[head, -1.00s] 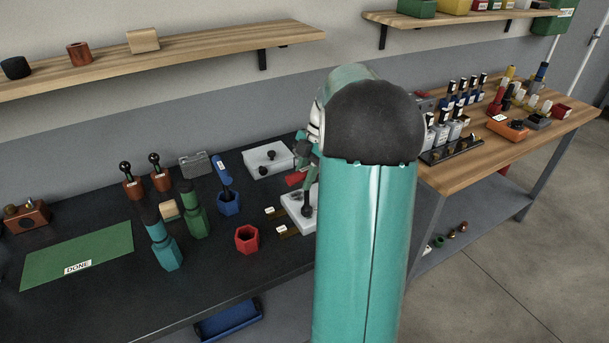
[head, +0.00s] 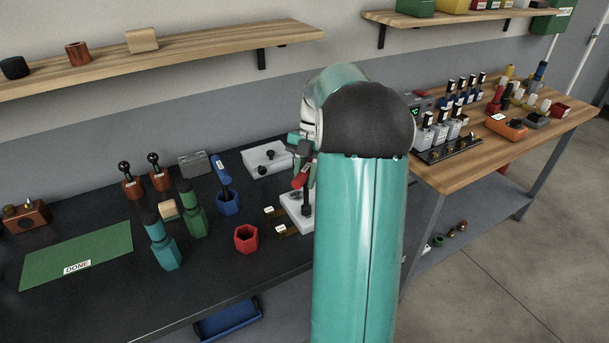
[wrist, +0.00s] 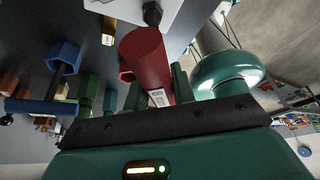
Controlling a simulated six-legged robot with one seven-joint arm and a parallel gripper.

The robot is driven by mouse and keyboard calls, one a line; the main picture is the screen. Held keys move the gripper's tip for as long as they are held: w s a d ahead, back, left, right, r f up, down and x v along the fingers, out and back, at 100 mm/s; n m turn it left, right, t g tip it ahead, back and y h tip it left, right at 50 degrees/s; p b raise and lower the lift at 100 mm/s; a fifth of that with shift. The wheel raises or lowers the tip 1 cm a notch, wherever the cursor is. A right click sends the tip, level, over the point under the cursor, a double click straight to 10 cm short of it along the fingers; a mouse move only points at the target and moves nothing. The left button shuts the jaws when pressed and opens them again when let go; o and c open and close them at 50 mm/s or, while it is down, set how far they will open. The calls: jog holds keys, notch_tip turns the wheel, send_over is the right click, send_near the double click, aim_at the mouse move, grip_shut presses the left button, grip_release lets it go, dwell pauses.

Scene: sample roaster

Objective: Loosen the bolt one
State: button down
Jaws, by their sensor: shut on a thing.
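My gripper (head: 304,168) is shut on a red cylindrical tool handle (wrist: 147,58) with a white label. The handle shows in the head view as a small red piece (head: 301,178) by the fingers. Below it, a dark upright piece (head: 307,202) stands on a white block (head: 294,212), partly hidden by my arm. In the wrist view a dark bolt-like piece (wrist: 152,13) shows on the white block (wrist: 122,8), just beyond the handle. I cannot tell whether tool and bolt touch, or which bolt is number one.
A red hex cup (head: 246,239) and a blue hex holder with a blue-handled tool (head: 228,202) stand left. Green (head: 194,219) and teal (head: 163,247) tools stand further left, near a green DONE mat (head: 80,252). A grey plate with knobs (head: 268,158) lies behind.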

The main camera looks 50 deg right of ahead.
aim_at(305, 170)
jog(key=shift+n+g+h, duration=0.3)
jog(key=shift+n+g, duration=0.1)
jog(key=shift+n, duration=0.7)
jog(key=shift+n+g, duration=0.3)
jog(key=shift+n, duration=0.6)
jog(key=shift+s+m, duration=0.1)
jog(key=shift+m, duration=0.7)
jog(key=shift+r, duration=1.75)
